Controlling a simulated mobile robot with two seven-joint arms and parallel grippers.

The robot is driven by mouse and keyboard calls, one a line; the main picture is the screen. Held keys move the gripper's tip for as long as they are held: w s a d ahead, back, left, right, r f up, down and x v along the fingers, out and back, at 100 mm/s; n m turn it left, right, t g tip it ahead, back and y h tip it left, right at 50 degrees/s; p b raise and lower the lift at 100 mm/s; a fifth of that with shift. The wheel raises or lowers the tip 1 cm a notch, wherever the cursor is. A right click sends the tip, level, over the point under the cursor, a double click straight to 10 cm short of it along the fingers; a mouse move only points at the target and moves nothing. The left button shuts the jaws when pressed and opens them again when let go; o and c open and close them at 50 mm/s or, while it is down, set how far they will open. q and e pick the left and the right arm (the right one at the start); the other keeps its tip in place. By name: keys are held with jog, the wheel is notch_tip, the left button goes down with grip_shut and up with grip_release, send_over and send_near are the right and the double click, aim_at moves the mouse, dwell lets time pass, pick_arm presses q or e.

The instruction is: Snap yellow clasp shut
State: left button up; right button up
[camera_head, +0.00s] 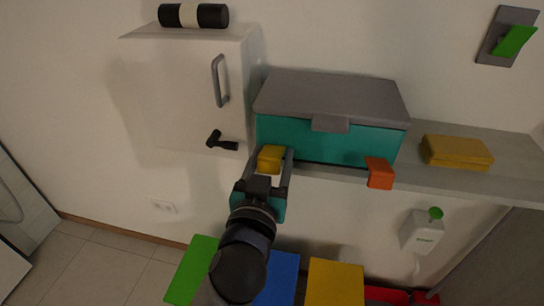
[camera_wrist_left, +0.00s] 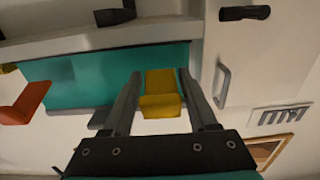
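The teal box (camera_head: 330,143) with a grey lid (camera_head: 335,92) stands on a shelf, lid down. The yellow clasp (camera_head: 269,159) is at the left end of its front and appears to stick outward. In the left wrist view the yellow clasp (camera_wrist_left: 160,95) lies between the fingers of my left gripper (camera_head: 274,154). The fingers are apart, one on each side of it; I cannot tell whether either touches it. An orange clasp (camera_head: 380,173) sticks out at the right end of the front. My right gripper is not in view.
A white cabinet (camera_head: 175,90) with a grey handle (camera_head: 219,81) is left of the box. A yellow block (camera_head: 456,152) lies on the shelf (camera_head: 430,180) to the right. Green, blue and yellow panels are below. A green-topped dispenser (camera_head: 422,232) hangs lower right.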

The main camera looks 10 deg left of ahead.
pick_arm(q)
grip_shut()
dwell(1.0)
